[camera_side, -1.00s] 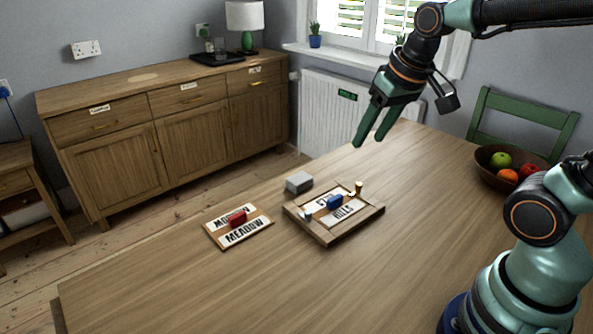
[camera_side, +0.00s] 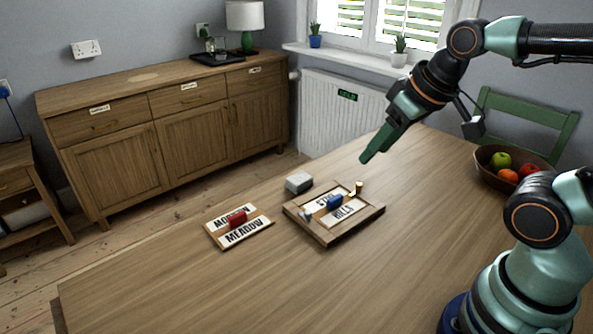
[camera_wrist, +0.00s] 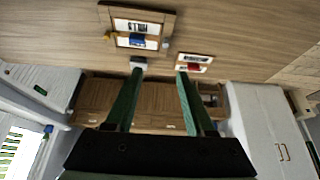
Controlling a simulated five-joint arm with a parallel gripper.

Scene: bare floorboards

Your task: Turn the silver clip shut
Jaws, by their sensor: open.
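A wooden frame (camera_side: 328,238) lies on the table and holds word cards with a blue handle (camera_side: 334,202) in the middle. The small silver clip (camera_side: 307,215) is at the frame's left edge in the side view; it also shows in the wrist view (camera_wrist: 166,43). Its exact turn is too small to tell. A brass clip (camera_side: 358,188) is on the opposite side, at the frame's far right. My gripper (camera_side: 364,159) is in the air above and beyond the frame, touching nothing. In the wrist view its green fingers (camera_wrist: 159,73) are apart and empty.
A card board with a red handle (camera_side: 237,217) lies left of the frame. A small grey box (camera_side: 298,182) sits just behind the frame. A fruit bowl (camera_side: 492,177) stands at the right. The table's front is clear.

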